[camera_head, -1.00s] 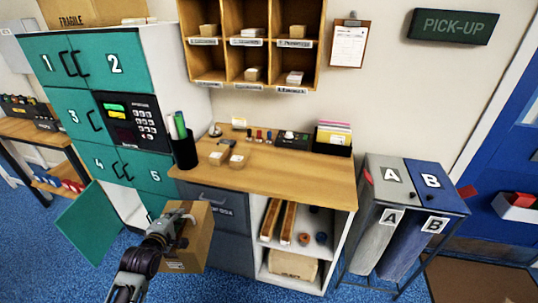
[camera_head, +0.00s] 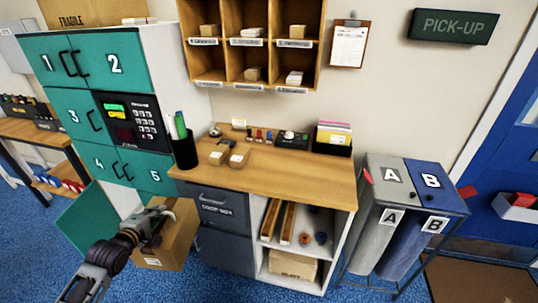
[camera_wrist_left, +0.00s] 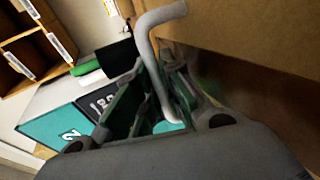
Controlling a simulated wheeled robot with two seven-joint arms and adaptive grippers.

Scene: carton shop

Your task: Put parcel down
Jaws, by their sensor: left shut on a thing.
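The parcel, a brown cardboard box (camera_head: 172,245), is in the lower left of the head view, in front of the lockers and left of the grey drawers. A small white label shows low on its front. My left gripper (camera_head: 160,217) is shut on its upper left part. In the left wrist view the parcel's brown side (camera_wrist_left: 250,40) fills the upper right, close against the gripper fingers (camera_wrist_left: 165,90). I cannot tell whether the parcel's underside touches anything. My right gripper is out of view.
A teal locker bank (camera_head: 95,100) stands at left, with a lower door (camera_head: 90,225) swung open. A wooden counter (camera_head: 270,180) with small boxes and a pen cup (camera_head: 184,152) is behind and right. Grey drawers (camera_head: 225,220) stand beside the parcel. Blue carpet lies in front.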

